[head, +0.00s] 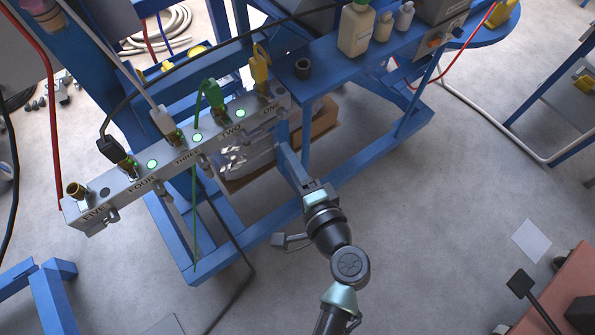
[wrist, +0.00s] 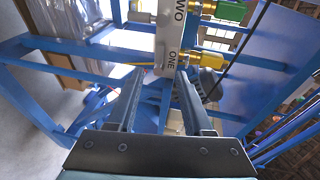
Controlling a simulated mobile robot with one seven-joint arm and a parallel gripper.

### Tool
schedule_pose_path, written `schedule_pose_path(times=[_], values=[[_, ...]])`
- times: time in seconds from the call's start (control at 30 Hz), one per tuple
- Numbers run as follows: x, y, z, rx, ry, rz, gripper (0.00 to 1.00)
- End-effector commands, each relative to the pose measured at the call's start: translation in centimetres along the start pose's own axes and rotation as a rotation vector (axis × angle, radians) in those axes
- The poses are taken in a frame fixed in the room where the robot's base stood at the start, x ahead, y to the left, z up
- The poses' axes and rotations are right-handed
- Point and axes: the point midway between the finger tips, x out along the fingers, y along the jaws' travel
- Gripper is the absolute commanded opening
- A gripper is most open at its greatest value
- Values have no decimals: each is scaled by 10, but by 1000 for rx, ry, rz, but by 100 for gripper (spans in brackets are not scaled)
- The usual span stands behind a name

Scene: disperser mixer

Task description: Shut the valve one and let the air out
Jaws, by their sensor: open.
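The grey manifold bar (head: 215,146) is labelled FIVE to ONE and runs diagonally across the left in the head view. Valve one is at its right end, under a yellow plug (head: 260,68). In the wrist view, the ONE end of the bar (wrist: 168,62) lies just beyond my fingertips, with a brass fitting (wrist: 203,58) on its right and a small metal part (wrist: 141,63) on its left. My gripper (wrist: 158,74) is open and empty, its fingers either side of the bar's end in that picture. In the head view, my gripper (head: 283,147) is just below the ONE end. I cannot tell if it touches.
Green indicator lights (head: 197,137) glow along the bar. A green plug (head: 210,94) stands beside the yellow one. A blue bench (head: 340,70) carries bottles (head: 357,27). Blue frame beams surround the gripper, with a cardboard box (head: 318,120) below.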

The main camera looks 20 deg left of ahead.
Motion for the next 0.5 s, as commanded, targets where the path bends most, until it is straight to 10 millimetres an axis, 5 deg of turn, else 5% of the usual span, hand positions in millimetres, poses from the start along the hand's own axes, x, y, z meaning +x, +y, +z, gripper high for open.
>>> schedule_pose_path(times=[0.2,0.5], values=[[-28,1,0,0,1,0,51],[-33,0,0,0,-1,0,51]])
